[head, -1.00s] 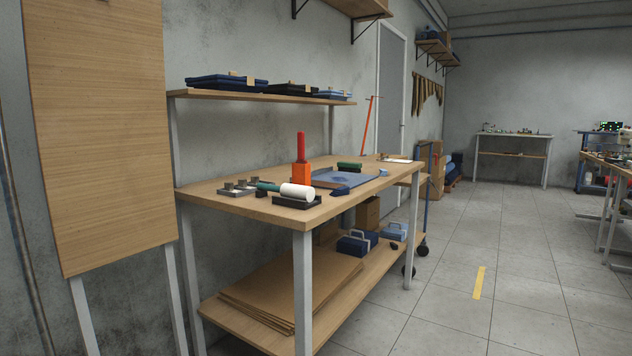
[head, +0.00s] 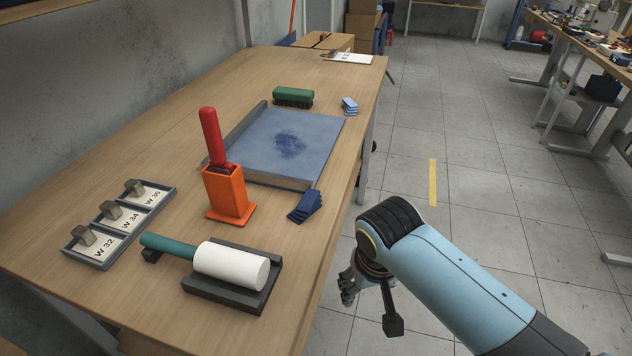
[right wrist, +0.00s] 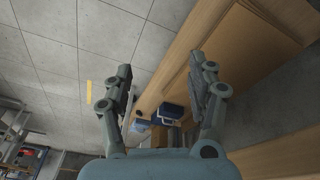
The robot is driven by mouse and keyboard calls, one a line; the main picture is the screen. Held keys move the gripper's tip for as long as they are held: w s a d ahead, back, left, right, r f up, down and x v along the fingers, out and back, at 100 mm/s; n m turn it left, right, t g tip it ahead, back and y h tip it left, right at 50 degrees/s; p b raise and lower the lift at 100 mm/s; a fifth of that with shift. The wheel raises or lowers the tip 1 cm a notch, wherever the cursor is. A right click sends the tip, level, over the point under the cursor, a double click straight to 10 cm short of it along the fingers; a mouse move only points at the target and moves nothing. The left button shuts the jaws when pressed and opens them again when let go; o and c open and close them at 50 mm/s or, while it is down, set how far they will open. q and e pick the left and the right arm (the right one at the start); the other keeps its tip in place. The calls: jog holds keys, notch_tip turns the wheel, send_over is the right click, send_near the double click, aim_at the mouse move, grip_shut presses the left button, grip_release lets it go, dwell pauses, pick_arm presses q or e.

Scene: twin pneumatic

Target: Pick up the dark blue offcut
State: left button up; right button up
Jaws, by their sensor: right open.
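The dark blue offcut (head: 305,206) lies on the workbench (head: 325,262) near its right edge in the head view, just beside the near corner of a blue-surfaced tray. It looks like a small fanned stack of flat pieces. My right gripper (head: 347,287) is beyond the bench's right edge, over the floor, below and right of the offcut in the picture and apart from it. In the right wrist view my right gripper (right wrist: 160,68) is open and empty, with floor and the bench's lower shelf beyond. The offcut does not show there. My left gripper is not in view.
An orange holder (head: 229,194) with a red-handled tool stands left of the tray (head: 255,152). A white roller (head: 232,264) rests on a dark stand in front. Light blue pieces (head: 349,105) and a green brush (head: 293,96) lie farther back. Labelled weights (head: 120,224) sit left.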

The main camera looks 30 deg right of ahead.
jog(key=w+a+r+m+p, duration=0.1)
jog(key=w+r, duration=0.2)
jog(key=r, duration=0.3)
jog(key=w+r+m+p, duration=0.2)
jog(key=w+r, duration=0.1)
jog(key=r, duration=0.3)
jog(key=w+a+r+m+p, duration=0.1)
jog(key=w+r+m, duration=0.1)
jog(key=r, duration=0.4)
jog(key=shift+w+a+g, duration=0.3)
jog(key=shift+w+a, duration=0.05)
jog(key=shift+w, duration=0.4)
jog(key=w+a+r+m, duration=0.3)
jog(key=w+r+m, duration=0.1)
jog(key=w, duration=0.1)
send_over(306, 201)
jog(key=a, duration=0.1)
jog(key=shift+g, duration=0.3)
notch_tip(306, 201, down, 6)
jog(key=shift+s+r+p, duration=0.1)
jog(key=shift+r+p, duration=0.1)
jog(key=shift+p, duration=0.15)
jog(key=f, duration=0.3)
jog(key=d+f, duration=0.1)
jog(key=f, duration=0.1)
jog(key=shift+a, duration=0.1)
jog(key=shift+c, duration=0.4)
jog(key=c, duration=0.8)
